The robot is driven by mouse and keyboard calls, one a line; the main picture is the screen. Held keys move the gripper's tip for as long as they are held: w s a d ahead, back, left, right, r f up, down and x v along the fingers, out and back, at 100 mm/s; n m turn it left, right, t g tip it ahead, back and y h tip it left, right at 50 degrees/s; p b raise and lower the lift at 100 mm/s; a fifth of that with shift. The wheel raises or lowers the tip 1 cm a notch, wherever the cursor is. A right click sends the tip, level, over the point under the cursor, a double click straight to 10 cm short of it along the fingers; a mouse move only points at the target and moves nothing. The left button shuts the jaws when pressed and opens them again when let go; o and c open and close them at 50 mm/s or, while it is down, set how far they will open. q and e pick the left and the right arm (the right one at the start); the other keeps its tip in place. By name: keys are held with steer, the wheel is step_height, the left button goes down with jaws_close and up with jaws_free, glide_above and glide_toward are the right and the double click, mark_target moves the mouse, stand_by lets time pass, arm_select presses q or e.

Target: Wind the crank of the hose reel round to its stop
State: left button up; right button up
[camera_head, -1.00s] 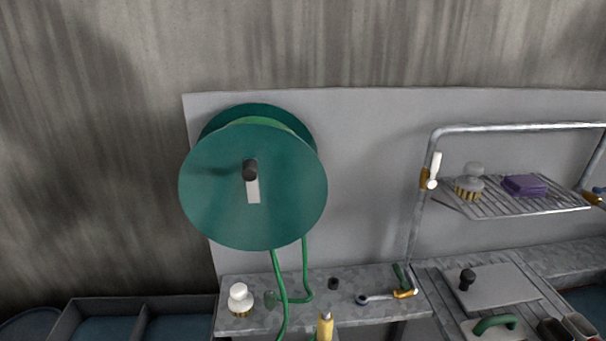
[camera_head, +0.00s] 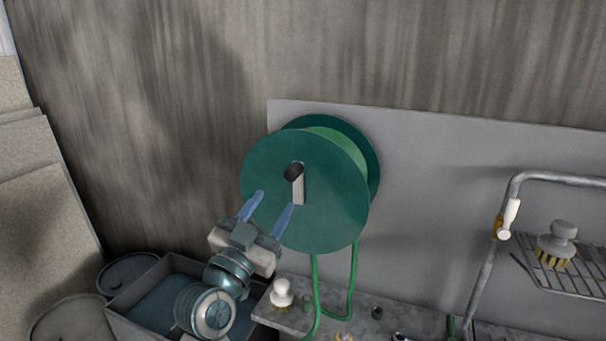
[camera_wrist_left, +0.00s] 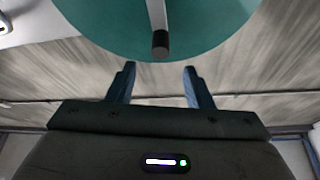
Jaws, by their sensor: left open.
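The hose reel (camera_head: 330,215) is a green drum on a grey wall panel, with green hose wound on it. Its crank is a light arm (camera_head: 298,190) with a dark knob (camera_head: 293,172) at its upper end, on the front disc. My left gripper (camera_head: 267,198) is open and empty in front of the disc, below and left of the knob. In the left wrist view the knob (camera_wrist_left: 160,42) lies just beyond and between the open fingertips (camera_wrist_left: 158,68), apart from them, and the green disc (camera_wrist_left: 110,25) fills the top. My right gripper is not in view.
A white-topped brush (camera_head: 282,292) stands on the grey bench (camera_head: 330,322) below the reel, by the hanging green hose (camera_head: 316,280). A bin (camera_head: 155,285) stands at lower left. A metal rack (camera_head: 490,260) with a brush (camera_head: 557,243) is at the right.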

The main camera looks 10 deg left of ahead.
mark_target(290, 177)
arm_select(q)
steer(key=p+x, duration=0.1)
steer(key=x, duration=0.2)
steer(key=shift+w+a+r, duration=0.1)
steer(key=shift+w+r, duration=0.15)
steer(key=shift+r, duration=0.05)
steer(key=p+x, duration=0.1)
steer(key=x, duration=0.2)
steer(key=p+x, duration=0.1)
steer(key=x, duration=0.1)
steer(key=shift+d+f+p, duration=0.1)
steer(key=shift+d+p, duration=0.2)
steer(key=shift+w, duration=0.45)
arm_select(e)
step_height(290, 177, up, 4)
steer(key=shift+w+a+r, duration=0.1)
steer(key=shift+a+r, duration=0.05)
arm_select(q)
steer(key=shift+c, duration=0.2)
